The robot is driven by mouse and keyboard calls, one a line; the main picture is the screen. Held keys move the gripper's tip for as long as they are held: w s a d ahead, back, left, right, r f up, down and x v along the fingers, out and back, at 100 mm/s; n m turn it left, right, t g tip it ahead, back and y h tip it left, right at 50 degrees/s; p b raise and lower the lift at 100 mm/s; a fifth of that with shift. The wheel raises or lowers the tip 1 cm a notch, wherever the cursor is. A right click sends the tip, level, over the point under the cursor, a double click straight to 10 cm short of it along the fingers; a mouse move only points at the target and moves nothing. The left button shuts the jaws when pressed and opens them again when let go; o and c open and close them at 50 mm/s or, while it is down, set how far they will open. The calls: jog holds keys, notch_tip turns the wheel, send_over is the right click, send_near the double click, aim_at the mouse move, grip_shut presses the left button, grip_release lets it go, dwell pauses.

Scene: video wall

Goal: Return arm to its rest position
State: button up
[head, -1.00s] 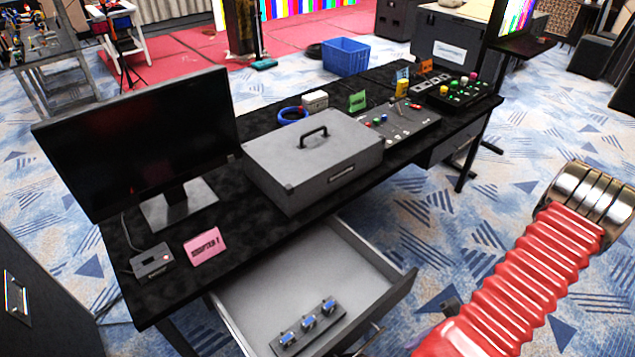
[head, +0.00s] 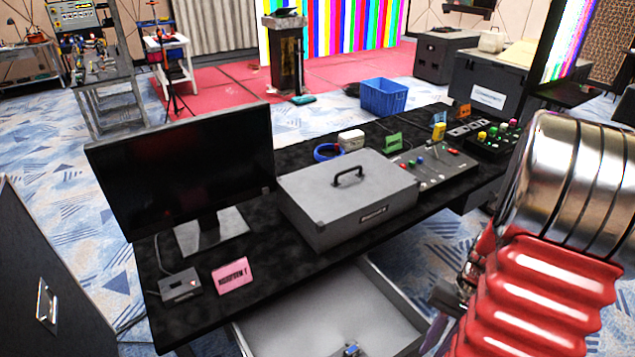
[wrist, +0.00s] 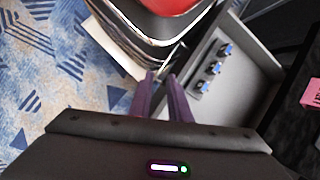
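My arm's red ribbed sleeve and metal rings fill the right side of the head view. In the wrist view, the two purple fingers of my gripper (wrist: 161,78) stand slightly apart with nothing seen between them. The gripper is beside the open grey drawer (wrist: 255,85), which lies to its right in that view. A dark strip with several blue-topped parts (wrist: 215,68) lies inside the drawer. In the head view the fingers cannot be made out clearly.
The black desk (head: 255,278) carries a monitor (head: 185,165), a grey case (head: 345,200), a pink card (head: 233,275) and control panels (head: 435,167). Its drawer (head: 310,320) juts out below. A blue crate (head: 383,97) stands behind. Patterned carpet shows left of the gripper in the wrist view.

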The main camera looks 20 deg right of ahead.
jog(key=w+a+r+n+t+h, duration=0.2)
jog(key=a+r+n, duration=0.3)
jog(key=a+r, duration=0.6)
jog(key=w+a+r+n+t+h, duration=0.2)
jog(key=w+a+r+n+t, duration=0.3)
jog(key=a+r, duration=0.7)
jog(key=shift+a+r+h, duration=0.25)
jog(key=shift+r+h, duration=0.05)
jog(key=shift+h, duration=0.1)
dwell(2.3)
